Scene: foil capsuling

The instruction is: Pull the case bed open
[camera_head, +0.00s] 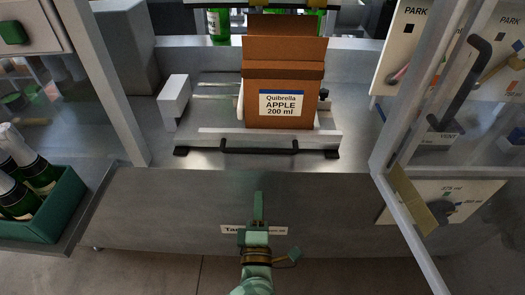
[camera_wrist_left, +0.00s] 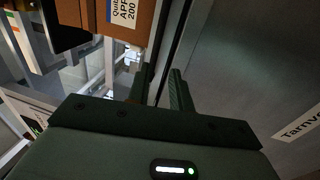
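The case bed is the pale sliding plate (camera_head: 215,137) on the steel counter, with a black bar handle (camera_head: 258,150) along its front. A brown cardboard case (camera_head: 255,88) labelled "Quibrella APPLE 200 ml" stands upright on it with raised flaps. The case also shows at the top of the left wrist view (camera_wrist_left: 135,25). My left gripper (camera_head: 258,195) is in front of the counter, below the handle and apart from it in the head view. In the wrist view its two fingers (camera_wrist_left: 160,85) are spread with a narrow gap and nothing visibly held. My right gripper is not in view.
A green crate (camera_head: 65,210) of bottles stands at the left. A grey-white block (camera_head: 173,98) sits left of the case. Clear guard panels with metal frames (camera_head: 412,235) flank the opening. The space before the counter front (camera_head: 150,205) is free.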

